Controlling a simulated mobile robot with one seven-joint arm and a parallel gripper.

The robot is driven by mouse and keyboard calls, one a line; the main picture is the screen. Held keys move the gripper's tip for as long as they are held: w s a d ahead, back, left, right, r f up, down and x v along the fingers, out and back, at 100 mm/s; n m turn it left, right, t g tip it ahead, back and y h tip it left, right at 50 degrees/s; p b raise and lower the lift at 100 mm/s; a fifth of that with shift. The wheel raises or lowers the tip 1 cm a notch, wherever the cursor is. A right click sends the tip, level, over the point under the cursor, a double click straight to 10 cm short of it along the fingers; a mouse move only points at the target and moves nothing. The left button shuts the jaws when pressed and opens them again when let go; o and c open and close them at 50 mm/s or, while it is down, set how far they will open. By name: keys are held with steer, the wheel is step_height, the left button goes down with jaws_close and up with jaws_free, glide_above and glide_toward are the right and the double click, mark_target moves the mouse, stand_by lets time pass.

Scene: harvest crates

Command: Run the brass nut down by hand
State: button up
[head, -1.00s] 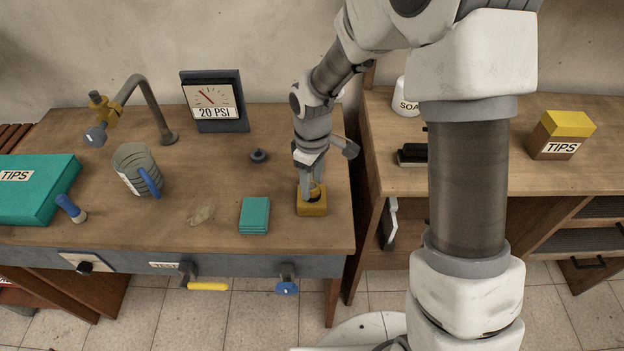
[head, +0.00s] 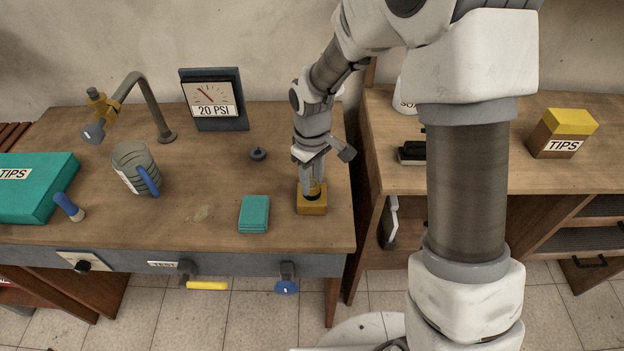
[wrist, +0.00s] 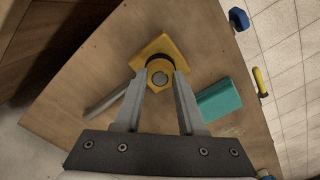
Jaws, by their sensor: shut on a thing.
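A yellow block (head: 312,206) stands on the bench near its right front corner; it also shows in the wrist view (wrist: 167,45). A round brass nut (wrist: 158,67) sits on the block around a grey stud end (wrist: 160,79). My gripper (wrist: 160,74) points down over the block, one finger on each side of the nut, shut on it. In the head view my gripper (head: 312,188) largely hides the nut, so its thread and height above the block cannot be told.
Teal cloths (head: 254,213) lie close left of the block. A small dark knob-like piece (head: 258,154) stands behind them. A second bench (head: 480,178) is at right.

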steer(key=shift+m, duration=0.4)
steer(key=shift+m+b, duration=0.3)
steer(key=shift+m, duration=0.6)
steer(key=shift+f+m, duration=0.1)
steer(key=shift+m, duration=0.4)
steer(key=o, duration=1.1)
steer(key=shift+c, duration=0.2)
step_height(320, 180, up, 12)
